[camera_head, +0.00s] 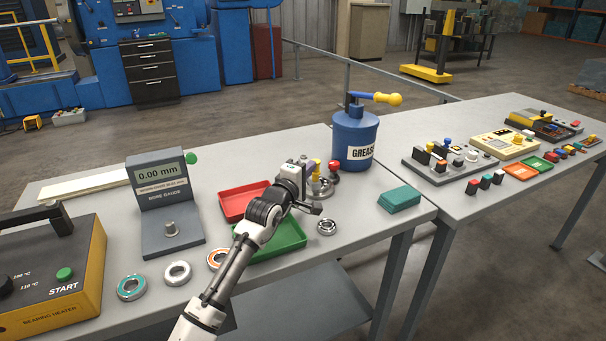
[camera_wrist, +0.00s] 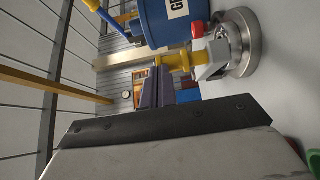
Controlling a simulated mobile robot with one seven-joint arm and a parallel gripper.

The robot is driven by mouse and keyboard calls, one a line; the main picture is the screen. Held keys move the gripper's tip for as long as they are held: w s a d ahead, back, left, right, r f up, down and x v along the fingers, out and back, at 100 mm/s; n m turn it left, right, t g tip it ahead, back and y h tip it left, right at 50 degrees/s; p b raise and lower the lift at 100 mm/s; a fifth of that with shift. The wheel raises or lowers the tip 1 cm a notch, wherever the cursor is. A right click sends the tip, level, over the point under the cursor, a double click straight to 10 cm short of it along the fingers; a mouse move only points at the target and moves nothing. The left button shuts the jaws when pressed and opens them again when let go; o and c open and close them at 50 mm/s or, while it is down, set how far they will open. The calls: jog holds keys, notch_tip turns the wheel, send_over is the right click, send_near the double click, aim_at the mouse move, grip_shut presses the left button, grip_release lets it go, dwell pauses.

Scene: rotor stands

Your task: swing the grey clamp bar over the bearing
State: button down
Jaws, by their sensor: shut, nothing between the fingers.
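My gripper (camera_wrist: 157,72) is shut and empty, its two dark fingers together beside the yellow handle (camera_wrist: 180,62). I cannot tell whether they touch it. The grey clamp bar (camera_wrist: 211,66) appears as a short grey piece at the foot of that handle. It lies next to a round metal part (camera_wrist: 246,42) with a red knob (camera_wrist: 197,31); I cannot tell whether this part includes the bearing. In the head view my gripper and wrist partly cover this fixture, with the yellow handle (camera_head: 317,166) and red knob (camera_head: 334,165) showing just right of them.
The blue grease can (camera_head: 354,135) stands close behind the fixture. Red (camera_head: 236,203) and green (camera_head: 262,246) trays lie left of and under my arm. The bench's front right is mostly clear.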

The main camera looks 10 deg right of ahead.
aim_at(318, 173)
jog(key=shift+w+d+f+p, duration=0.15)
jog(key=shift+d+f, duration=0.1)
jog(key=shift+d, duration=0.2)
jog(key=shift+s+d+f+p, duration=0.1)
jog(key=shift+d+f, duration=0.15)
jog(key=shift+d, duration=0.2)
jog(key=shift+w+d+f+p, duration=0.15)
jog(key=shift+d+f, duration=0.1)
jog(key=shift+d, duration=0.2)
jog(key=shift+s+d, duration=0.1)
jog(key=shift+d, duration=0.35)
